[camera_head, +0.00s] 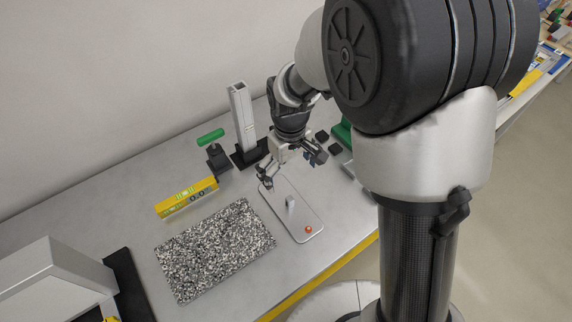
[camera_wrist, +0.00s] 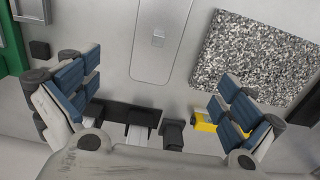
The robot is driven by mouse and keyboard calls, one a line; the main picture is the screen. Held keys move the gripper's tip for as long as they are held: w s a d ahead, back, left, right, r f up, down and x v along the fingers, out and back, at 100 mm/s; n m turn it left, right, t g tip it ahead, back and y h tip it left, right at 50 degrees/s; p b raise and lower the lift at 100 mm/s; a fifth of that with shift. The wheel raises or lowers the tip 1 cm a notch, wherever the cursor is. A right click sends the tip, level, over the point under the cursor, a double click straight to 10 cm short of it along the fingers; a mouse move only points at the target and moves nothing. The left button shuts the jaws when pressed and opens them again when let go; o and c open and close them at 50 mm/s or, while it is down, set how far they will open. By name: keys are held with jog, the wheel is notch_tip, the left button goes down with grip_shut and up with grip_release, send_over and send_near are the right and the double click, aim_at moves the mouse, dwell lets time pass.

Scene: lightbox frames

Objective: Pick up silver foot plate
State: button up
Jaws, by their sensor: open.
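The silver foot plate (camera_head: 300,222) is a flat rounded rectangle lying on the bench, with a short pale post standing on it and a small orange knob near its front end. In the wrist view, part of the plate (camera_wrist: 147,65) shows at the top middle, with the post seen from above. My gripper (camera_head: 291,168) is open over the plate's back end. In the wrist view, the two fingers of my gripper (camera_wrist: 160,94) are spread wide with nothing between the pads. I cannot tell its exact height above the plate.
A silver column (camera_head: 241,112) on a black base and a green-handled tool (camera_head: 212,139) stand behind. A yellow level (camera_head: 186,197) and a speckled slab (camera_head: 215,249) lie left. Small black blocks (camera_head: 334,149) lie right. The bench front right is clear.

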aim_at(290, 199)
jog(key=f+b, duration=0.1)
jog(key=f, duration=0.4)
jog(key=f+b, duration=0.2)
jog(key=f, duration=0.4)
jog(key=shift+s+d+f, duration=0.15)
jog(key=shift+d, duration=0.05)
jog(key=shift+w+f+b, duration=0.15)
jog(key=shift+f+b, duration=0.45)
jog(key=shift+f, duration=0.85)
jog(key=shift+w+f+b, duration=0.1)
jog(key=shift+f+b, duration=0.45)
jog(key=shift+f, duration=0.9)
